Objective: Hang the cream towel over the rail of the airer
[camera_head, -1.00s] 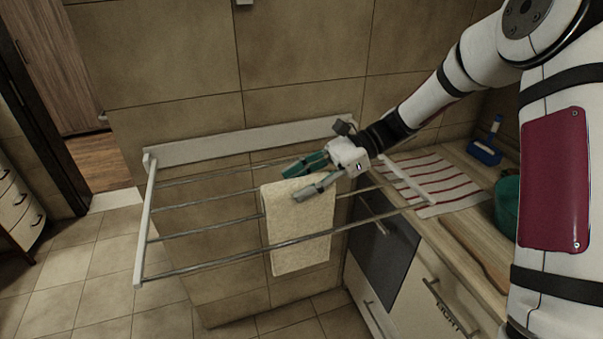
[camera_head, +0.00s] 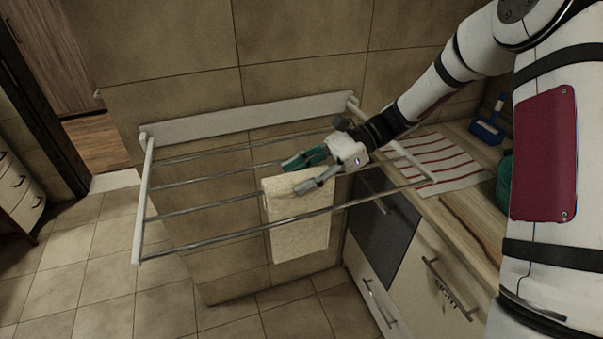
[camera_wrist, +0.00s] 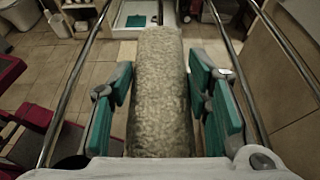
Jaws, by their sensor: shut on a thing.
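The cream towel (camera_head: 298,222) is folded over at its top and hangs down among the rails of the airer (camera_head: 143,205). Its top lies in line with the third rail from the wall, and the front rail crosses in front of its hanging part. Whether its fold rests on the rail is hidden. My gripper (camera_head: 312,171) is at the top of the towel, its green-padded fingers on either side of it, shut on it. In the wrist view the towel (camera_wrist: 160,90) runs lengthwise between the finger pads, with a rail on each side.
A counter with a red-striped cloth (camera_head: 440,160), a blue brush-like object (camera_head: 488,125) and a green container (camera_head: 504,182) is at the right. An oven (camera_head: 383,230) and cupboard fronts are below it. The airer's left half is bare. Tiled floor is open at left.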

